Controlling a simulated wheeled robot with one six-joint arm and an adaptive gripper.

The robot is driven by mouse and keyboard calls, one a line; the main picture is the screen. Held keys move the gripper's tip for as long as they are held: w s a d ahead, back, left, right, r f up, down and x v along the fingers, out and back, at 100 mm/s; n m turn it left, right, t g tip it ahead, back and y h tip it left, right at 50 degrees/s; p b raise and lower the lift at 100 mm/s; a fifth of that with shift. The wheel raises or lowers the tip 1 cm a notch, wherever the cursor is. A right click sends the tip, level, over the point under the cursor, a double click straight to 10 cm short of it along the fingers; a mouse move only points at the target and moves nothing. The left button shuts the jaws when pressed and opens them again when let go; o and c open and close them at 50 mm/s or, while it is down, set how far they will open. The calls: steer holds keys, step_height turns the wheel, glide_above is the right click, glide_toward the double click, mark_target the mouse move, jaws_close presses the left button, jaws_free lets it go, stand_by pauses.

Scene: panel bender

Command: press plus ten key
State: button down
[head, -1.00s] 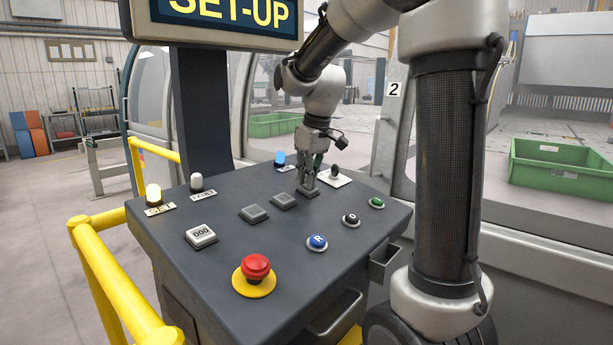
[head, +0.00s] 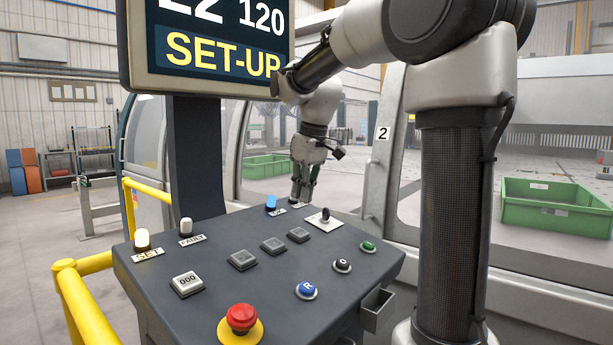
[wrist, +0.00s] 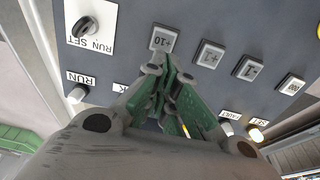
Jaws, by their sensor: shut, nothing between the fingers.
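The plus ten key (head: 298,234) is a grey square button, last in the row on the sloped dark panel. Its "+10" label reads upside down in the wrist view (wrist: 163,38). My gripper (head: 301,198) is shut and empty, near the panel's far edge beyond the key and apart from it. In the wrist view my green fingers (wrist: 160,72) are together, just below the key in the picture, leaving its face uncovered. The plus one key (wrist: 209,54) and minus one key (wrist: 249,67) sit alongside. The screen (head: 215,45) shows "120" and "SET-UP".
A rotary switch (head: 324,216) stands close to the plus ten key. A lit blue lamp (head: 271,204) is near my gripper. The 000 key (head: 187,284), red emergency button (head: 241,318), blue R button (head: 307,290) and yellow rail (head: 90,315) are nearer the front.

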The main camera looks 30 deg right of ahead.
steer(key=shift+v, duration=2.25)
steer(key=shift+w, duration=0.1)
steer(key=s+f+m, duration=0.1)
steer(key=s+f, duration=0.3)
steer(key=s, duration=0.3)
steer(key=s+f+m+t, duration=0.1)
steer(key=s+f, duration=0.3)
steer(key=s, duration=0.4)
steer(key=s+f+m+h, duration=0.1)
steer(key=s+f+m, duration=0.1)
steer(key=s+f, duration=0.3)
steer(key=shift+s+d+t, duration=0.35)
steer(key=shift+s+t, duration=0.05)
steer(key=shift+s, duration=1.2)
steer(key=shift+f, duration=0.1)
